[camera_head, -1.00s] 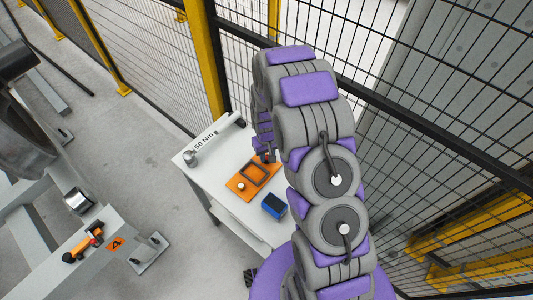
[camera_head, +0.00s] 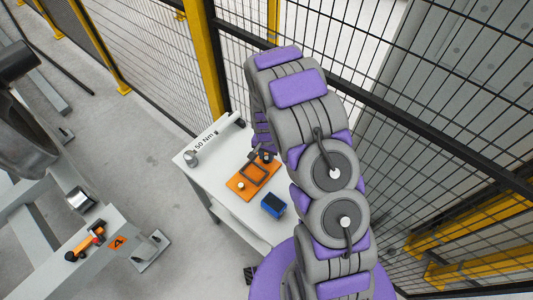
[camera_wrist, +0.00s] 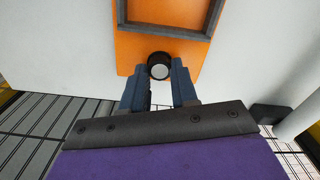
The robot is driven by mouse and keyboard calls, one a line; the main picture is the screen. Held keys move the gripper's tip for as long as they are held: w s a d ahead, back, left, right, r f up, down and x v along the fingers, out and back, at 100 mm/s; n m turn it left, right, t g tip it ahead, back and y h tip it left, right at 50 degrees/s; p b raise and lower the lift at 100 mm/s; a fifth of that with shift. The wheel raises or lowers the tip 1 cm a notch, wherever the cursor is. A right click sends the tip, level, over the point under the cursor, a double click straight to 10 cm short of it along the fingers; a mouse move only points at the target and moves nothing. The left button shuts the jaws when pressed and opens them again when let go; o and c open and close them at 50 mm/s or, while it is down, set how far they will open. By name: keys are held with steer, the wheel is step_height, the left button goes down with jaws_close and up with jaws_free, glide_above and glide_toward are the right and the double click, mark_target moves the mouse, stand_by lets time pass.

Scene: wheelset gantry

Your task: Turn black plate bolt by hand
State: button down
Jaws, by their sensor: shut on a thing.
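An orange plate (camera_head: 235,186) with a raised dark frame (camera_head: 245,172) lies on the white table. In the wrist view the plate (camera_wrist: 128,58) is close, with the dark frame (camera_wrist: 165,28) on it. A round black bolt (camera_wrist: 160,67) with a pale silver centre stands at the plate's near edge. My gripper (camera_wrist: 161,70) has its two blue-grey fingers on either side of this bolt, shut on it. In the head view my arm hides much of the gripper, and the bolt is too small to make out clearly. A pale round bolt (camera_head: 241,186) sits at the plate's other end.
On the white table (camera_head: 225,205) are a blue-and-black box (camera_head: 273,204) and a torque wrench (camera_head: 215,140) marked 50 Nm. Mesh fencing (camera_head: 390,130) stands close behind. A grey beam (camera_head: 90,265) with an orange-and-black tool (camera_head: 85,244) is at lower left.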

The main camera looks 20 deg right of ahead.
mark_target(265, 157)
steer(key=shift+w+r, duration=0.1)
stand_by(0.5)
steer(key=c, duration=0.9)
jaws_free()
steer(key=shift+a, duration=0.15)
steer(key=shift+o, duration=0.2)
step_height(265, 157, up, 17)
steer(key=shift+p, duration=0.4)
steer(key=shift+r, duration=0.1)
